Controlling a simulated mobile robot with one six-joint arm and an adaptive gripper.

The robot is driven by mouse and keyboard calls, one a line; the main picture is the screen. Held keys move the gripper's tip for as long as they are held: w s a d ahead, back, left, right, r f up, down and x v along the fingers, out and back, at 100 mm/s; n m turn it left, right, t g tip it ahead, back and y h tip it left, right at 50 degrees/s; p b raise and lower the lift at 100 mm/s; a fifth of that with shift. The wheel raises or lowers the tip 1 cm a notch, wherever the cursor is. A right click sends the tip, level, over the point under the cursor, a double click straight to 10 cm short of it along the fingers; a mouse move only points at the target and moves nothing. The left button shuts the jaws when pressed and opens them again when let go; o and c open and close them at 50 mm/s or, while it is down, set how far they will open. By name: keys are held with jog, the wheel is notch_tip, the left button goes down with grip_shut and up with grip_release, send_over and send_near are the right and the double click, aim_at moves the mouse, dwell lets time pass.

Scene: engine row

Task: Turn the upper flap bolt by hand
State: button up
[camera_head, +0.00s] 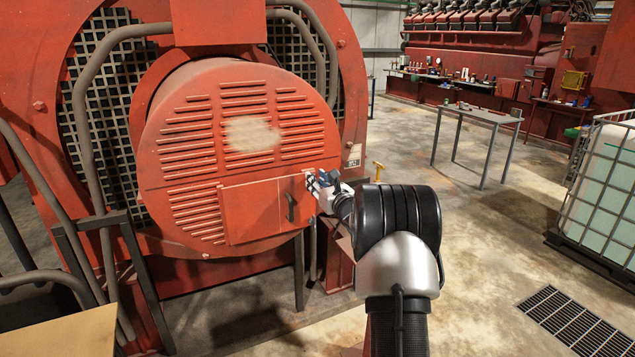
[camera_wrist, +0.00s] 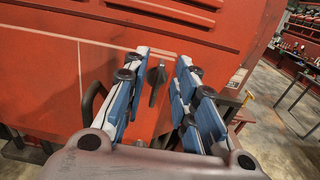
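A red flap (camera_head: 262,210) sits low on the round louvred red cover (camera_head: 165,140), with a dark bar handle (camera_head: 291,207) near its right side. My gripper (camera_head: 314,182) is at the flap's upper right edge. In the wrist view, a small dark winged bolt (camera_wrist: 156,82) stands on the red face (camera_wrist: 75,65) between my blue-padded fingers. My gripper (camera_wrist: 160,65) is open, with a visible gap on each side of the bolt. Whether its tips reach past the bolt's head is unclear. In the head view my gripper hides the bolt. The left finger partly covers the handle (camera_wrist: 92,100).
Grey pipes (camera_head: 90,95) run beside the cover. A yellow-handled item (camera_head: 377,168) stands right of the machine. A metal table (camera_head: 478,114), a caged white tank (camera_head: 605,180) and a floor grate (camera_head: 570,318) are further right. Open floor lies between.

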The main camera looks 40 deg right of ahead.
jog(key=shift+c, duration=0.5)
grip_shut()
